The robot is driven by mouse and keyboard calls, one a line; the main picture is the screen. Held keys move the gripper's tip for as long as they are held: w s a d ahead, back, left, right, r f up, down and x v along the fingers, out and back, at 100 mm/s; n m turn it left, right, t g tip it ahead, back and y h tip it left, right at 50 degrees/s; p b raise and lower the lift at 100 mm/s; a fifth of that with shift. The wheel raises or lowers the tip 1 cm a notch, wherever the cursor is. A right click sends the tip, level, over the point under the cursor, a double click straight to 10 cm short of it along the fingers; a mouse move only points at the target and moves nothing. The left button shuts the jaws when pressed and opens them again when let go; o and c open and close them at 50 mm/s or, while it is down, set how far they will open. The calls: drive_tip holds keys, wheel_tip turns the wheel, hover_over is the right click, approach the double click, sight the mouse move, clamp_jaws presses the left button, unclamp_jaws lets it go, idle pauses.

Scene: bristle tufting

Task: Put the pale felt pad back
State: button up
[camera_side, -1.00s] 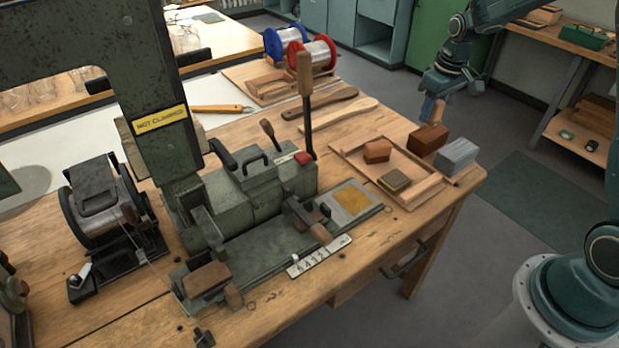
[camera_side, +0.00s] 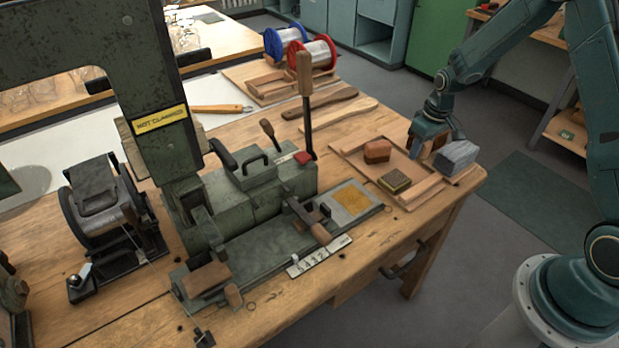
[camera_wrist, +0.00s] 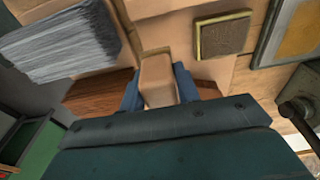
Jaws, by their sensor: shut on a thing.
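My gripper (camera_side: 424,152) is low over the right end of the wooden tray on the bench. In the wrist view its blue fingers (camera_wrist: 158,88) are shut on a pale tan block, the felt pad (camera_wrist: 157,78), which shows between them. In the side view the fingers mostly hide the pad, and I cannot tell whether it touches the tray. The tray (camera_side: 408,203) also holds a reddish-brown block (camera_side: 377,150) and a dark pad with a yellowish edge (camera_side: 394,181). A dark brown wooden surface (camera_wrist: 95,92) shows behind the fingers in the wrist view.
A grey bristle block (camera_side: 457,156) stands close to the right of my gripper. The green tufting machine (camera_side: 245,205) with its upright lever (camera_side: 305,100) stands to the left. Wooden brush handles (camera_side: 335,115) lie behind the tray. The bench's right edge is close.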

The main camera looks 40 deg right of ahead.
sight(418, 159)
drive_tip(key=shift+f, duration=1.95)
drive_tip(key=shift+f, duration=0.15)
drive_tip(key=o, duration=0.9)
drive_tip(key=shift+o, duration=0.2)
drive_tip(key=r, duration=0.4)
drive_tip(key=s+r, duration=0.1)
drive_tip(key=r, duration=0.7)
drive_tip(key=shift+s+r, duration=0.1)
drive_tip(key=shift+s, duration=0.1)
